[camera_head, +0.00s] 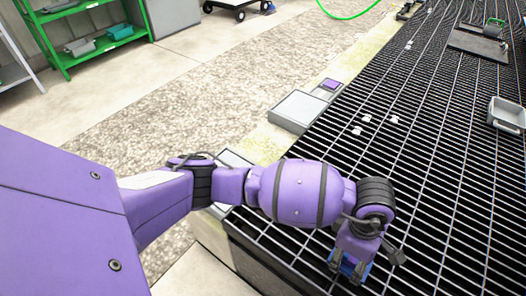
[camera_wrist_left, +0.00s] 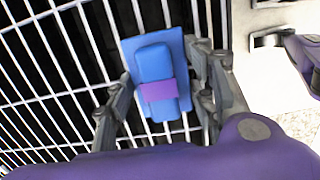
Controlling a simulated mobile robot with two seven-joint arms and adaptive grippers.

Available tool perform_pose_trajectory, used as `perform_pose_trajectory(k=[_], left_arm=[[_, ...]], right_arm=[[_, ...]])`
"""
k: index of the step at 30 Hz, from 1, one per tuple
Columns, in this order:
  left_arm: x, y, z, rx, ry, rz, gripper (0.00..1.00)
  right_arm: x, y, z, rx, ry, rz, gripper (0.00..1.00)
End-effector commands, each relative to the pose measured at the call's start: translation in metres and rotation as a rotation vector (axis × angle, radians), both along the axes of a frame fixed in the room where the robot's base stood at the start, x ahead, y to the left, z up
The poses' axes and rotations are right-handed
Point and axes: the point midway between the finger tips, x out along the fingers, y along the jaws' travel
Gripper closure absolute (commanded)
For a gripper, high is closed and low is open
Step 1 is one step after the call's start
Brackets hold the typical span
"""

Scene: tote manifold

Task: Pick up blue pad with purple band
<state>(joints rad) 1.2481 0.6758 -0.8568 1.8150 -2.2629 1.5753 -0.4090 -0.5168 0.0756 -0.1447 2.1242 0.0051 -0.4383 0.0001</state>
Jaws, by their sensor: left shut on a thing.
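The blue pad with a purple band (camera_wrist_left: 156,64) shows in the left wrist view, a raised blue block with a purple strip across it on a flat blue base. In the head view only a bit of its blue (camera_head: 348,268) shows below my left gripper (camera_head: 349,270). My left gripper also shows in the left wrist view (camera_wrist_left: 158,98), its fingers on both sides of the pad and shut on it. The pad is at or just over the dark grating; I cannot tell if it touches. My right gripper is not in view.
The black grating (camera_head: 440,170) spreads to the right, mostly clear. Small white pieces (camera_head: 366,118) lie on it. A grey tray (camera_head: 507,115) is at the right edge. A flat grey box (camera_head: 298,111) sits at the grating's left edge. A green shelf (camera_head: 90,45) stands far left.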

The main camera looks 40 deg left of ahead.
Motion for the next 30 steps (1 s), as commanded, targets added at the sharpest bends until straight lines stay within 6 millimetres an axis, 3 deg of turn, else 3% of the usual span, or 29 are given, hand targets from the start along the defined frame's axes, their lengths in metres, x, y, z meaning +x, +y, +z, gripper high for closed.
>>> perform_pose_trajectory(k=[4,12,21,30], left_arm=[[0.003,-0.001,0.029,0.000,-0.010,-0.003,0.75],[-0.047,-0.018,0.089,-0.003,-0.011,-0.008,0.75],[-0.110,-0.039,0.113,-0.003,-0.007,-0.005,0.75],[-0.130,-0.046,0.121,-0.001,-0.005,-0.001,0.75]], right_arm=[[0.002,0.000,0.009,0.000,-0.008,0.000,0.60],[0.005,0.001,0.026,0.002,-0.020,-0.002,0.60],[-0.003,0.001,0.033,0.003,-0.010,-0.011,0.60],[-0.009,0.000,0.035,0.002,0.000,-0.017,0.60]])
